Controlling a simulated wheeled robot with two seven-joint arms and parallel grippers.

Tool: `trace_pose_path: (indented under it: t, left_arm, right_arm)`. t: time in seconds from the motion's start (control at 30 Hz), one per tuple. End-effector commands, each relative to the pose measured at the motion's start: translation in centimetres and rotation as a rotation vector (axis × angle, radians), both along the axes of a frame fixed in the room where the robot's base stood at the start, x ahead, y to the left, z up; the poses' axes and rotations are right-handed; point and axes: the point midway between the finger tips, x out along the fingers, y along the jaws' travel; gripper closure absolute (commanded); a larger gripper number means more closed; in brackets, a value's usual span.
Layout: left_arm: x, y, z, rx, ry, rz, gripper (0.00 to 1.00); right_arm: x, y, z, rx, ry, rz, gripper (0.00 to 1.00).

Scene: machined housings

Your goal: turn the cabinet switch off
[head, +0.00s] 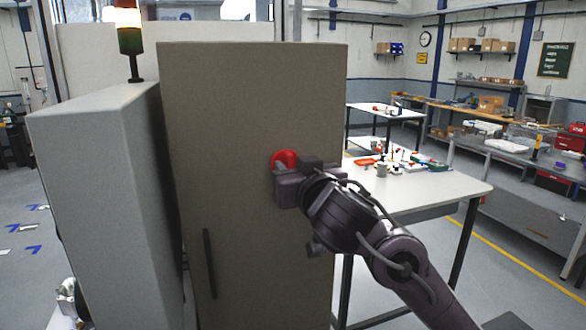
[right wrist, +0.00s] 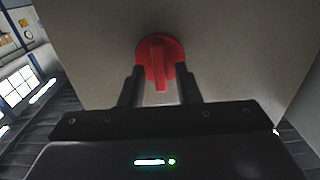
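The cabinet (head: 225,130) has a tan door with a dark vertical handle (head: 210,264) low on its left side. The red rotary switch (head: 285,158) sits on the door's right part, partly hidden behind my right gripper (head: 297,170). In the right wrist view the red switch (right wrist: 160,62) shows its raised grip bar running up and down the picture. The two fingers of my right gripper (right wrist: 160,84) are apart, one on each side of the bar. Whether they touch the switch I cannot tell. My left gripper is not clearly in view.
A grey cabinet side or open panel (head: 95,190) stands at the left, with a lit signal tower (head: 129,40) on top. A white table (head: 430,188) with small parts stands behind my right arm. Open floor lies at the far left.

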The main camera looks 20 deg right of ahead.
Motion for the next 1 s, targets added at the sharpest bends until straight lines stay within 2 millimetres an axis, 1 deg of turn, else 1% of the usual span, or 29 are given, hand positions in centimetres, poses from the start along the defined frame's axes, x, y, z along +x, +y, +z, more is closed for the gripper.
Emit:
trace_pose_path:
  t: [0.03,0.2,0.47,0.63,0.77,1.0]
  left_arm:
    - [-0.12,0.03,-0.01,0.0,0.002,0.0,1.0]
    - [-0.3,0.04,-0.04,0.001,0.004,0.0,1.0]
    - [-0.31,0.06,-0.06,0.001,0.005,0.0,1.0]
    - [-0.31,0.07,-0.15,0.001,0.005,0.0,1.0]
    - [-0.31,0.07,-0.28,0.001,0.005,0.001,1.0]
    - [-0.29,0.08,-0.62,0.001,0.005,0.001,1.0]
  right_arm:
    - [-0.01,0.01,-0.01,0.0,0.0,0.0,0.77]
    - [-0.02,0.01,-0.01,0.0,0.0,0.0,0.99]
    - [-0.02,0.01,-0.04,-0.009,0.001,0.0,1.0]
    - [-0.01,0.03,-0.07,-0.055,-0.001,0.0,1.0]
    - [-0.01,0.06,-0.09,-0.126,-0.003,0.0,1.0]
    - [-0.01,0.15,-0.16,-0.329,-0.009,-0.001,1.0]
